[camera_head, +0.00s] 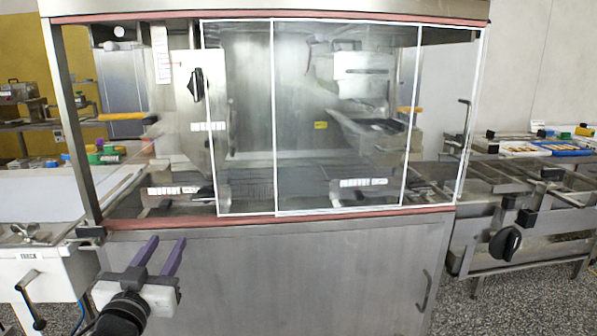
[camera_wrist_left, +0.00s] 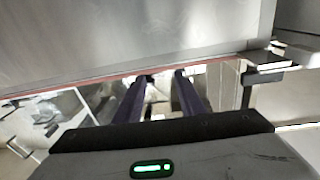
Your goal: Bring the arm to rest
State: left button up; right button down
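My left gripper (camera_head: 160,257) is in front of the lower left part of the steel machine (camera_head: 270,270). Its two purple fingers are apart with nothing between them. In the left wrist view the same gripper (camera_wrist_left: 162,85) shows its two fingers spread and empty, with steel panel and a reddish edge strip beyond. My left arm comes in from the bottom left. My right gripper does not show in either view.
The machine has a clear sliding guard (camera_head: 340,120) with white frames. A white unit with a crank (camera_head: 28,290) stands at left. A steel conveyor with a black knob (camera_head: 506,243) stands at right. Trays (camera_head: 524,148) lie at far right. Speckled floor (camera_head: 500,300) shows bottom right.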

pick_arm(q)
jog(key=s+d+f+g+h, duration=0.1)
jog(key=s+d+f, duration=0.15)
jog(key=f, duration=0.35)
jog(key=s+d+f+g, duration=0.1)
jog(key=s+f+g, duration=0.15)
jog(key=f, duration=0.45)
jog(key=s+d+f+m+g+h+p, duration=0.1)
jog(key=s+d+f+g, duration=0.2)
jog(key=s+f, duration=0.8)
jog(key=s+d+f+m+g+h, duration=0.1)
jog(key=s+d+f+g, duration=0.2)
jog(key=s+f, duration=0.7)
jog(key=s+d, duration=0.2)
jog(key=s, duration=0.5)
jog(key=shift+s+d+f+h+p, duration=0.15)
jog(key=shift+d+f+h+p, duration=0.15)
jog(key=shift+d+f+p, duration=0.1)
jog(key=shift+r+g, duration=0.1)
jog(key=shift+g, duration=0.15)
jog(key=shift+s+a, duration=0.1)
jog(key=shift+c, duration=0.6)
